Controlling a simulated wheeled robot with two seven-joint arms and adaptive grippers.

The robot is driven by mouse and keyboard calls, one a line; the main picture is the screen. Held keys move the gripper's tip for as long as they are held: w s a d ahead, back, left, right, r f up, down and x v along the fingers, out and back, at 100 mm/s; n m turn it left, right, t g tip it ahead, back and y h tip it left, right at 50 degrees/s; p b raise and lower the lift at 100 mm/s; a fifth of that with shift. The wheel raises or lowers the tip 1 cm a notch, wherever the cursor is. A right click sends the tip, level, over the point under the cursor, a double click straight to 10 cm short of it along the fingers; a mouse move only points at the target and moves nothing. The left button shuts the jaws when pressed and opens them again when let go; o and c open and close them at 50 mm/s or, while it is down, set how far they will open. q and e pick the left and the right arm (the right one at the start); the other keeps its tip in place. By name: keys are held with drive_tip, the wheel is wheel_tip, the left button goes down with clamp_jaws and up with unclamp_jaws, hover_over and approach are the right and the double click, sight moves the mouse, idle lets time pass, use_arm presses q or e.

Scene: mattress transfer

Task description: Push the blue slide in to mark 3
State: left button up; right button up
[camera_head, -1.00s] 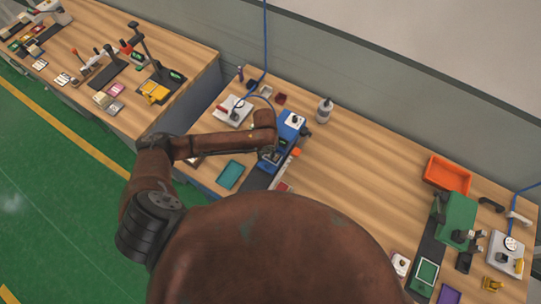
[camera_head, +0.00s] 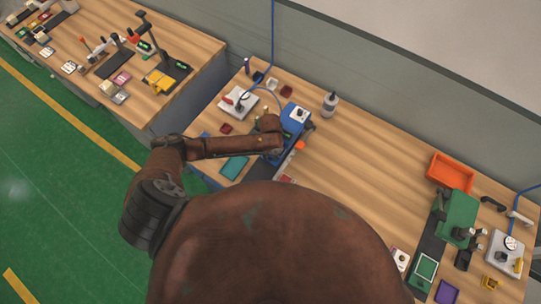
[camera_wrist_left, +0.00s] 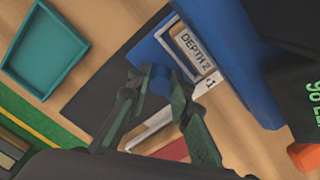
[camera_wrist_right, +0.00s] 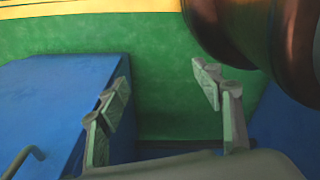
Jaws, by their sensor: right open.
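The blue fixture (camera_head: 294,116) stands on the workbench and shows large in the left wrist view (camera_wrist_left: 232,50), with a "DEPTH 2" plate (camera_wrist_left: 193,48) and a white strip (camera_wrist_left: 207,87) marked 1.
A teal tray (camera_head: 234,168) lies left of the fixture, also in the left wrist view (camera_wrist_left: 45,48). A red piece (camera_wrist_left: 176,151) lies near the left fingers. The bench middle is clear up to an orange bin (camera_head: 451,174).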

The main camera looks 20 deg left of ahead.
use_arm(q)
clamp_jaws()
use_arm(e)
drive_tip(key=shift+s, duration=0.7)
use_arm(q)
drive_tip(key=shift+w+d+r, duration=0.1)
drive_tip(key=shift+w, duration=0.65)
drive_tip(key=shift+o, duration=0.8)
unclamp_jaws()
drive_tip(key=shift+o, duration=0.2)
drive_tip(key=shift+w+d, duration=0.1)
use_arm(e)
drive_tip(key=shift+w+r, duration=0.1)
drive_tip(key=shift+w, duration=0.15)
drive_tip(key=shift+d, duration=0.15)
use_arm(q)
wheel_tip(320, 180, up, 12)
